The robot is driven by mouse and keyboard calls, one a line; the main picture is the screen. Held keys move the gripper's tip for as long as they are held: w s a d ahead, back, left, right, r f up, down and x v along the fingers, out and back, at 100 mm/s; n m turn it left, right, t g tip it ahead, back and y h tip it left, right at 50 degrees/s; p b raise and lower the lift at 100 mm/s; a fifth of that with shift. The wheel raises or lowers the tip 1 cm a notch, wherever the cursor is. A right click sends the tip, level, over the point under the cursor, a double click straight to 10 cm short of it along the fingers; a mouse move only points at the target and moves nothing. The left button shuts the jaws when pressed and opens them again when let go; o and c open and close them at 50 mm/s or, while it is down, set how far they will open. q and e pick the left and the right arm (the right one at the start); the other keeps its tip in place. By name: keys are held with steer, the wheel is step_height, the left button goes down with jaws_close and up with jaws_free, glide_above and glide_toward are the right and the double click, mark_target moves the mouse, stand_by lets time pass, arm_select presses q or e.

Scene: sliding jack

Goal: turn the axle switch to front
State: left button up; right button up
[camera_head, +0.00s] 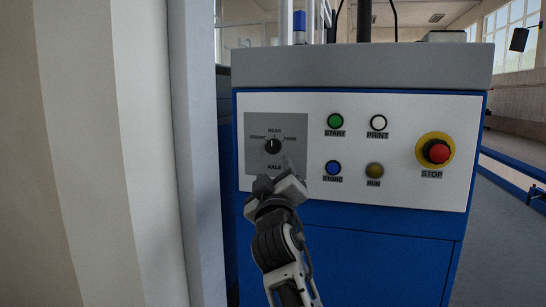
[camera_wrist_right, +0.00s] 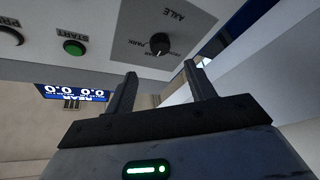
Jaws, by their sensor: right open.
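The axle switch (camera_head: 272,146) is a round black knob on a grey plate marked FRONT, REAR, PARK and AXLE. Its white mark appears to point up, toward REAR. The knob also shows in the right wrist view (camera_wrist_right: 160,44), beyond the fingertips. My right gripper (camera_head: 279,184) is just below the knob in the head view, over the plate's lower edge. In the wrist view its two fingers (camera_wrist_right: 163,80) are spread apart with nothing between them. The knob is apart from the fingers. My left gripper is out of view.
A pale upright post (camera_head: 190,150) stands close on the left.

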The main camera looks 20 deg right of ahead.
mark_target(273, 149)
steer(key=b+x, duration=0.1)
steer(key=x, duration=0.8)
steer(key=shift+w+d+r+b, duration=0.1)
steer(key=shift+w+d+b, duration=0.1)
steer(key=shift+b, duration=0.15)
steer(key=c, duration=1)
